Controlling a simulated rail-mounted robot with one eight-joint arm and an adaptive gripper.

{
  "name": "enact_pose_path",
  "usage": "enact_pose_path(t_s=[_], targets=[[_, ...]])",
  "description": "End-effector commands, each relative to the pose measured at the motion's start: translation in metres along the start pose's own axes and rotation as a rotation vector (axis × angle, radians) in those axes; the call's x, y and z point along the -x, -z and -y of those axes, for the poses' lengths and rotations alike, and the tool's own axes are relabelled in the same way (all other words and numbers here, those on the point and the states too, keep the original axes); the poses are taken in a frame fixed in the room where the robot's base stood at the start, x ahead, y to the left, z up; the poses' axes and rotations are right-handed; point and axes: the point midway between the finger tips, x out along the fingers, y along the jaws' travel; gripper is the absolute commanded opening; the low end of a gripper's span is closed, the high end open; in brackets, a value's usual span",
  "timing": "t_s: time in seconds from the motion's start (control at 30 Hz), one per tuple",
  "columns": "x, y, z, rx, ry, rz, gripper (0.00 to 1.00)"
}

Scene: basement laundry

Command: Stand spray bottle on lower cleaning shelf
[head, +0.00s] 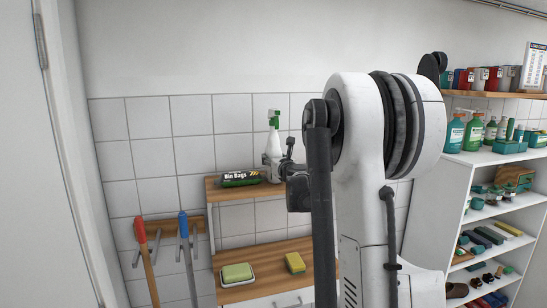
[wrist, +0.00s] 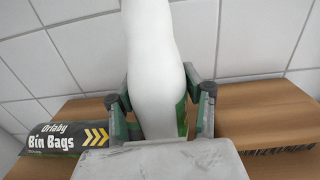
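The spray bottle (head: 274,141) is white with a green spray head and stands upright at the right end of a small wooden wall shelf (head: 214,190). In the wrist view the bottle's white body (wrist: 155,60) fills the middle, with a bit of green on its right side. My gripper (head: 272,163) has its fingers on both sides of the bottle and looks shut on it; it also shows in the wrist view (wrist: 160,108). The bottle's base is hidden behind the gripper, so I cannot tell whether it touches the shelf.
A black roll of bin bags (head: 240,179) lies on the shelf left of the bottle. Below is a wooden top (head: 262,291) with a green-and-yellow sponge on a dish (head: 237,273) and another sponge (head: 295,263). Handled tools hang at left. A stocked white rack (head: 456,180) stands at right.

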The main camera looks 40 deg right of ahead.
Motion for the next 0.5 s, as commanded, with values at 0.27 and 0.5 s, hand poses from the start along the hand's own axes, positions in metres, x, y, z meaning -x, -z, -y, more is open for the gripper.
enact_pose_path(t_s=[0.27, 0.5], targets=[[0.0001, -0.0001, -0.0002, 0.0, 0.0, 0.0, 0.04], [0.0003, -0.0008, -0.0002, 0.0, 0.0, 0.0, 0.0]])
